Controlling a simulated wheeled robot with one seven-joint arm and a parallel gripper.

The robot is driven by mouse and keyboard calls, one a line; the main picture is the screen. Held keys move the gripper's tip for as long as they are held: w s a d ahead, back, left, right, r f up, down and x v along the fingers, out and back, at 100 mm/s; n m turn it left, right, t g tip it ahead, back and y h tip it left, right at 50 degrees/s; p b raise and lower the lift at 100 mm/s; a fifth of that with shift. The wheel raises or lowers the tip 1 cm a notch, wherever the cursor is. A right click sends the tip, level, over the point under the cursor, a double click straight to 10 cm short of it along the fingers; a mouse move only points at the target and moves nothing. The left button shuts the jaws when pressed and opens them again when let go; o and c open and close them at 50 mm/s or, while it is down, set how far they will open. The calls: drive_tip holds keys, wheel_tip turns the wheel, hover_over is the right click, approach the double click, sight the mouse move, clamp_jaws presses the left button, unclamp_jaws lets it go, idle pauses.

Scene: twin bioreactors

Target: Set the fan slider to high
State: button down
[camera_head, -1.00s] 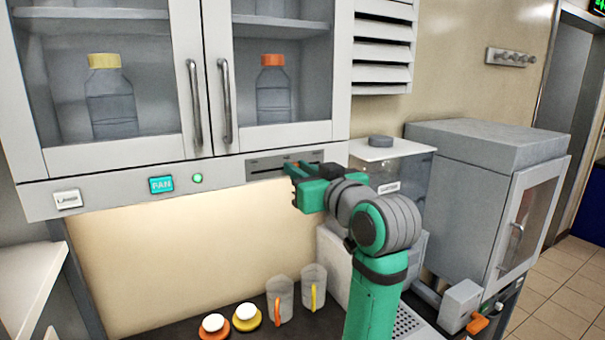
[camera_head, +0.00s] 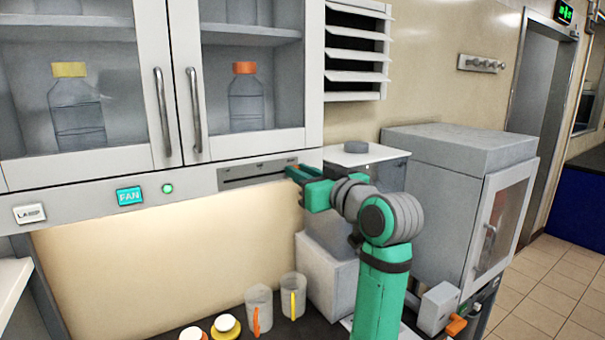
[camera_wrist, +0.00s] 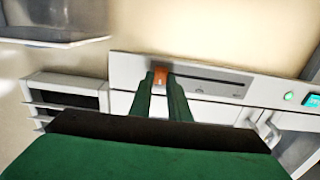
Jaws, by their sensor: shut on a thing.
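The fan slider panel (camera_head: 245,173) is a grey plate with a dark slot, set in the strip below the glass-door cabinet; it also shows in the wrist view (camera_wrist: 215,82). The slider knob (camera_wrist: 160,75) is orange and sits at the left end of the slot there, which is the right end in the head view. My gripper (camera_head: 293,172) is at the panel's right end. In the wrist view my gripper's fingers (camera_wrist: 161,88) are shut on the knob, one on each side. In the head view my gripper hides the knob.
A teal FAN button (camera_head: 130,196), a lit green lamp (camera_head: 168,188) and a LAMP button (camera_head: 30,214) lie left of the panel. Beakers (camera_head: 259,310) stand below on the bench. A grey cabinet unit (camera_head: 455,165) stands right of my arm.

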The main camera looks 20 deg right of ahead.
drive_tip(key=c, duration=1.7)
unclamp_jaws()
drive_tip(key=shift+d, duration=0.3)
drive_tip(key=shift+o, duration=0.3)
drive_tip(key=shift+a, duration=0.1)
drive_tip(key=v, duration=1)
drive_tip(key=shift+s, duration=0.4)
drive_tip(key=shift+w, duration=0.1)
